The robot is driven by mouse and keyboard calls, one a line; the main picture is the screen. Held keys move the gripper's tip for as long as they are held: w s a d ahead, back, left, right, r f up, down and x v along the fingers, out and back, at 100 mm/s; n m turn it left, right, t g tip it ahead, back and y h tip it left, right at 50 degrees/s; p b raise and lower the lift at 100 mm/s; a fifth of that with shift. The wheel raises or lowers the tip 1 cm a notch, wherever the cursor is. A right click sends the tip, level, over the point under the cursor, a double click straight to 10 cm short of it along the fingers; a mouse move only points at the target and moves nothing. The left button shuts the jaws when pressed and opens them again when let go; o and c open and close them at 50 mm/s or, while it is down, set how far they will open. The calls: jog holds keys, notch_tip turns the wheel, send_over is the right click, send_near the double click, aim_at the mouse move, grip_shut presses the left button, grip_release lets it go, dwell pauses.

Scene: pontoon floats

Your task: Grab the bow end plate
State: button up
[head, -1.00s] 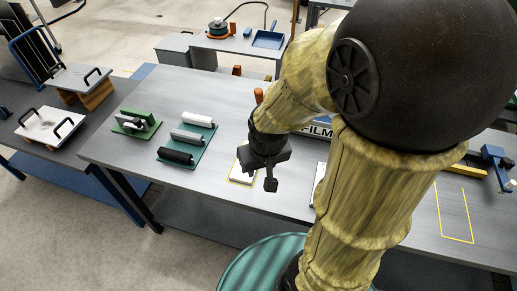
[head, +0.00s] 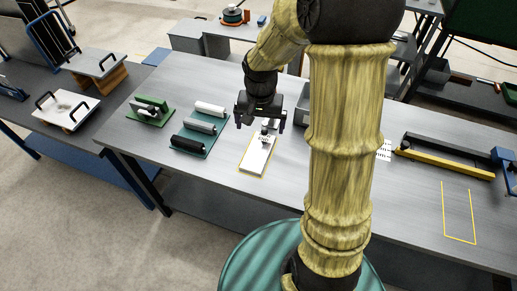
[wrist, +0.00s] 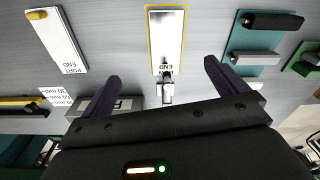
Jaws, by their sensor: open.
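A white plate (head: 258,155) lies flat inside a yellow outline on the grey table. It also shows in the wrist view (wrist: 166,35), where "END" reads upside down and I cannot make out a word before it. A small metal piece (wrist: 167,86) sits at its labelled end. Another white plate (wrist: 55,42), marked "PORT END", has a yellow knob; in the head view my arm hides it. My gripper (head: 260,122) is open and empty above the far end of the outlined plate. In the wrist view its dark fingers (wrist: 166,92) stand apart on either side of the metal piece.
A green tray (head: 183,151) of rollers and a green block (head: 143,117) stand left of the plate. An empty yellow outline (head: 458,240) and a black-and-yellow bar (head: 445,159) lie on the right. Table left of the outlined plate's near end is clear.

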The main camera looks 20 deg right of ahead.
jog(key=w, duration=0.1)
jog(key=w+m, duration=0.1)
jog(key=w, duration=0.1)
jog(key=w+m, duration=0.1)
jog(key=shift+w+d+f+g+p, duration=0.15)
jog(key=shift+w+d+g+p, duration=0.1)
jog(key=shift+w+g+p, duration=0.05)
jog(key=p, duration=0.2)
send_over(258, 150)
notch_tip(258, 150, down, 12)
jog(key=shift+a+f, duration=0.1)
jog(key=shift+f, duration=0.1)
jog(key=shift+f+p, duration=0.75)
jog(key=shift+f, duration=1.75)
jog(key=shift+s, duration=0.1)
